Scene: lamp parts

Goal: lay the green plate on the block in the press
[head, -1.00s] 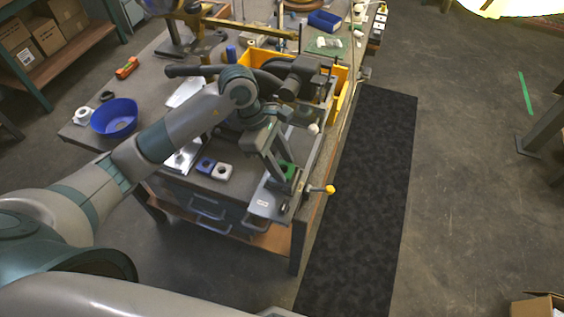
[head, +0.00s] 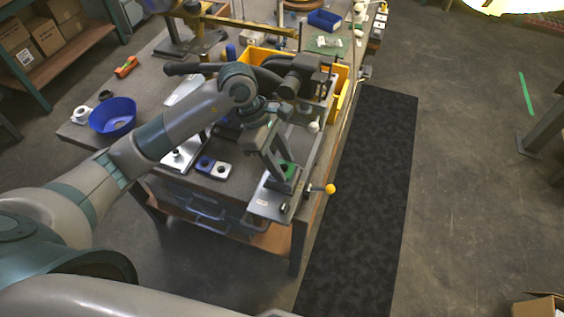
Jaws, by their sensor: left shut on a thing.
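The small green plate (head: 288,169) shows at the fingertips of my left gripper (head: 281,172), which is shut on it. The gripper points down over the press (head: 268,206), a grey metal base with a yellow-knobbed lever (head: 330,188) at the near right corner of the bench. The plate is over the press. The fingers and the press's dark parts hide the block, so I cannot tell whether the plate touches it. My right gripper is not in view.
A blue bowl (head: 113,117) stands at the bench's left. Yellow bins (head: 262,57) are behind my forearm. The dark floor mat (head: 362,200) on the right is clear.

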